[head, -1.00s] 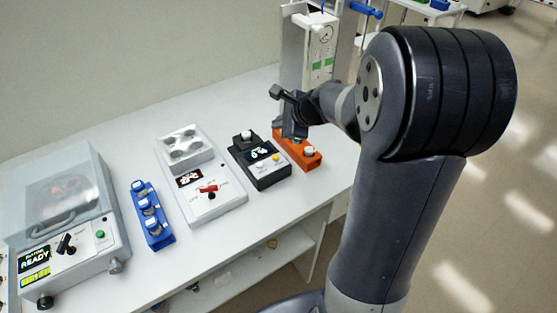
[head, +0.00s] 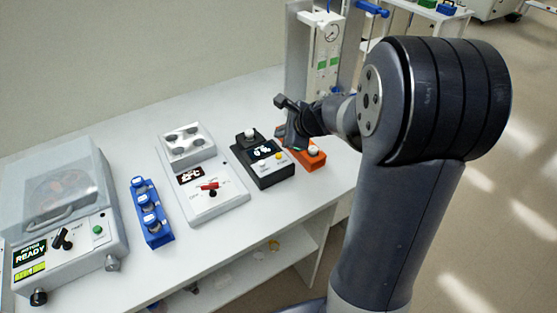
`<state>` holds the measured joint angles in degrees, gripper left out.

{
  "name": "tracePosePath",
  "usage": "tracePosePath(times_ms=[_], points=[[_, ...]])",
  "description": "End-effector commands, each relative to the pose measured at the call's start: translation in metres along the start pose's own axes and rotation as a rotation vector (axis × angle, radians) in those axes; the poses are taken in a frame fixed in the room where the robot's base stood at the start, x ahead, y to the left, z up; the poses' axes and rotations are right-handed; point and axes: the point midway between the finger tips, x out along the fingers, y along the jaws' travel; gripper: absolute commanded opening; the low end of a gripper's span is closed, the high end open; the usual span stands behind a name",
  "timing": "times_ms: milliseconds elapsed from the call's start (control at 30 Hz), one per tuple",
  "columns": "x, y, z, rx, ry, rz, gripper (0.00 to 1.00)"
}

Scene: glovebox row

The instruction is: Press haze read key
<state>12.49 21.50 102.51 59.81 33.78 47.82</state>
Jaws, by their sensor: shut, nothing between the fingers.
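A black meter (head: 262,158) stands on the white bench, with a round white-capped well at its back and a small lit display with white marks. My gripper (head: 286,120) is shut and empty, raised above the bench at the meter's back right. It appears above the gap between the meter and an orange rack (head: 314,164), and hides part of that rack. Its exact height is hard to tell.
Left of the meter stand a white device (head: 232,201) with a red lever, a blue rack (head: 155,238) with capped vials, and a lidded machine (head: 112,243) reading READY. A gauge panel (head: 327,40) rises behind my gripper. The bench front is clear.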

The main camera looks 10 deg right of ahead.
Motion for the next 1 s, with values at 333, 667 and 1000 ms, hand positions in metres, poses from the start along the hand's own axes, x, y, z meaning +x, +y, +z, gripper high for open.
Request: tracePosePath(times_ms=[333, 667, 1000], points=[[0.033, 0.024, -0.024, 0.0, 0.0, 0.0, 0.0], [0.035, 0.025, -0.025, 0.0, 0.0, 0.0, 0.0], [0.035, 0.025, -0.025, 0.0, 0.0, 0.0, 0.0]])
